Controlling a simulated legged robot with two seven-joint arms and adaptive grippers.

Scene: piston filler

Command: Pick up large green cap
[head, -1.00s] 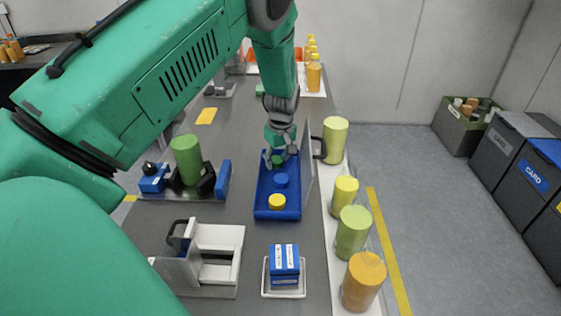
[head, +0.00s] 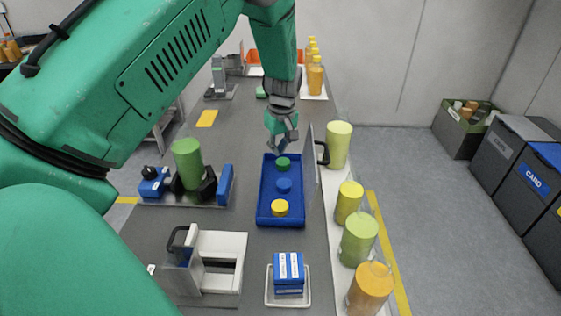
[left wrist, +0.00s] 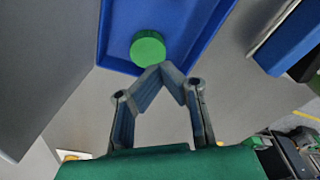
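The green cap (head: 283,163) lies in the far end of the blue tray (head: 267,190), behind a blue cap (head: 284,186) and a yellow cap (head: 280,208). My left gripper (head: 281,146) hangs just above and beyond the green cap, pointing down. In the left wrist view the green cap (left wrist: 148,48) sits on the tray floor near the tray's edge, just past the fingertips. The left gripper's fingertips (left wrist: 161,69) come together with nothing seen between them. My right gripper is not in view.
A grey upright panel (head: 308,165) with a black handle stands along the tray's right side. A green cylinder (head: 187,163) in a fixture is to the left. Several yellow, green and orange containers line the right edge. A blue box (head: 289,272) sits nearer.

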